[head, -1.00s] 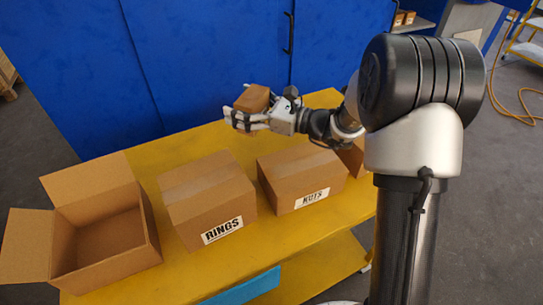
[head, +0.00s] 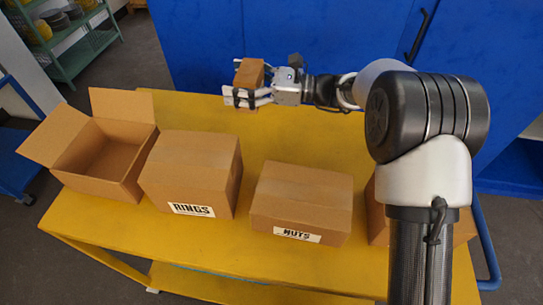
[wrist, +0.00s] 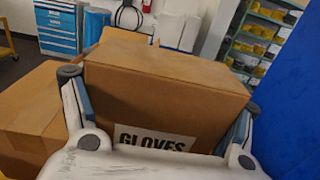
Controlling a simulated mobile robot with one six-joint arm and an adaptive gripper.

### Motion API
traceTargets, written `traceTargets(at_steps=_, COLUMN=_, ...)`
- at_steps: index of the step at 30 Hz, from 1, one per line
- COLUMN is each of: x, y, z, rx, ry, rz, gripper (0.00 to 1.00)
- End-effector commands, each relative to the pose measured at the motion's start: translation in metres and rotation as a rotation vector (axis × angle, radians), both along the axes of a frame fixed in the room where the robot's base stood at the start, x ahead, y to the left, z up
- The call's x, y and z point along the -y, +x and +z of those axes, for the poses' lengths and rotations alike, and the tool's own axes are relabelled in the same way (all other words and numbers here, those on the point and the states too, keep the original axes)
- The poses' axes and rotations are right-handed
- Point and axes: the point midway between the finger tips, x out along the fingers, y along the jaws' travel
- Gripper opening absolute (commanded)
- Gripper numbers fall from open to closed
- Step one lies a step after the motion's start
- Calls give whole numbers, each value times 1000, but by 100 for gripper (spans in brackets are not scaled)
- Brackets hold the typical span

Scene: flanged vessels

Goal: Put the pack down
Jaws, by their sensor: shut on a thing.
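The pack is a small plain brown carton (head: 249,73) in the head view, held over the far side of the yellow table (head: 330,135). My gripper (head: 240,96) is shut on it, with its fingers on either side. In the wrist view the carton (wrist: 160,92) fills the space between the fingers and bears a label reading GLOVES, its lower part hidden by the gripper. I cannot tell exactly how high it is above the table. An open, seemingly empty carton (head: 133,178) stands at the table's left end with flaps spread.
Closed cartons labelled RINGS (head: 185,165) and NUTS (head: 300,195) stand along the near side. Another carton (head: 378,215) is partly hidden behind my arm. Blue cabinets (head: 300,45) rise behind the table. The table's far strip looks clear.

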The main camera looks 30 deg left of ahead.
Motion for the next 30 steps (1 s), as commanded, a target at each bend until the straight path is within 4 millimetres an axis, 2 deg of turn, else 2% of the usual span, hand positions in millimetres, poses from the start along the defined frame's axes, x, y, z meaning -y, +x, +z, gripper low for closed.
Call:
traceTargets(at_steps=9, x=0, y=0, z=-87, rx=-5, ry=-2, rz=-1, gripper=46)
traceTargets(at_steps=15, x=0, y=0, z=-133, rx=-3, ry=-1, rz=-1, gripper=46)
traceTargets(at_steps=25, x=0, y=0, z=-161, rx=-2, ry=-1, rz=-1, gripper=46)
traceTargets(at_steps=30, x=0, y=0, z=-189, rx=-3, ry=-1, rz=-2, gripper=46)
